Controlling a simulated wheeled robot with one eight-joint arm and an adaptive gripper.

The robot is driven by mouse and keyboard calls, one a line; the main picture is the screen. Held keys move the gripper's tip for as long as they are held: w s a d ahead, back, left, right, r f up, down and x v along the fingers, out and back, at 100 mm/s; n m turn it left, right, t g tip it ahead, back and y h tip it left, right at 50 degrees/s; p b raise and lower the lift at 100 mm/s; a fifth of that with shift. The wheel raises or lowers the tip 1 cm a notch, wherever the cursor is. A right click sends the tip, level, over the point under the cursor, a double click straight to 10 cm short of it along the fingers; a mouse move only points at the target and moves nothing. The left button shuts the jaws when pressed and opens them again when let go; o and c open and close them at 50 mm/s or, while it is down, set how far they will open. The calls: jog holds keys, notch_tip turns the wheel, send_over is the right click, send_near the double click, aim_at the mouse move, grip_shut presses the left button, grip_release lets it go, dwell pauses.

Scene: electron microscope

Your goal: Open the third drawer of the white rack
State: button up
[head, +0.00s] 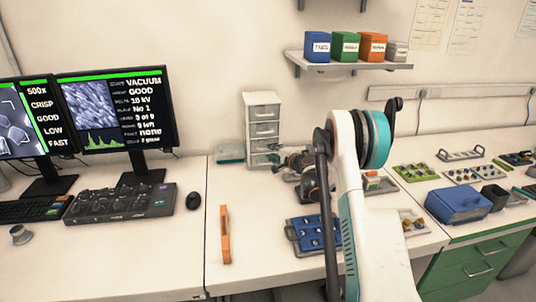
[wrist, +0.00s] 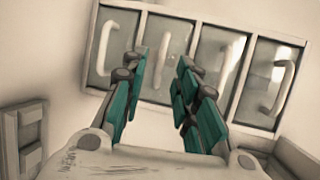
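The white rack (head: 262,125) stands against the wall in the head view, with several drawers stacked one above another. Its drawer fronts lie side by side in the wrist view, each with a pale handle, and none looks pulled out. My gripper (wrist: 162,62) is open, its teal-padded fingers apart and pointing at the second front from the left (wrist: 168,75). I see nothing held between the fingers. I cannot tell whether they touch the rack. In the head view, my gripper is close to the rack's lower right front, and my arm partly hides it.
A blue tray (head: 302,236) and an orange tool (head: 225,235) lie on the bench in front. A shelf (head: 345,64) with coloured boxes hangs above right. The bench front left of the orange tool is clear.

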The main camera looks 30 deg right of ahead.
aim_at(262, 140)
jog(key=shift+b+x, duration=0.45)
jog(key=shift+x, duration=1.45)
jog(key=shift+c, duration=0.5)
grip_shut()
